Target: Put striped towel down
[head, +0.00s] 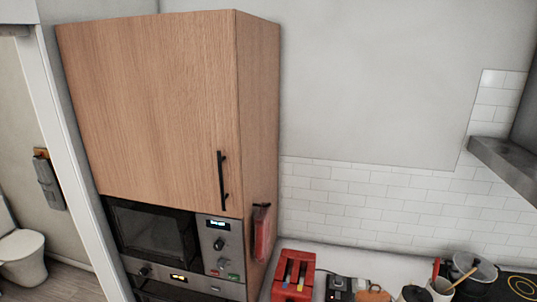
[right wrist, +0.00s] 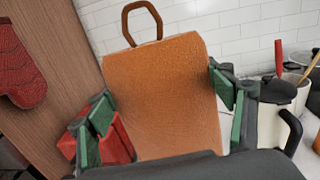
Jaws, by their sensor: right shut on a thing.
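No towel with visible stripes shows in either view. In the right wrist view, a flat orange-brown board-like piece (right wrist: 165,85) with a brown loop at its top stands upright between the fingers of my right gripper (right wrist: 162,103). The green-padded fingers are at its two side edges, and the gripper is shut on it. Its lower part is hidden by my gripper. An orange-brown piece with a loop also shows small at the bottom of the head view (head: 375,294), where my right gripper cannot be made out clearly. My left gripper is not in view.
A red toaster (head: 293,276) stands left of the piece. A dark-lidded jug (right wrist: 278,95) and utensil crock (head: 440,288) are to the right, beside the hob (head: 520,286). A red mitt (head: 262,230) hangs on the tall cabinet. Some counter (head: 365,264) is bare near the tiled wall.

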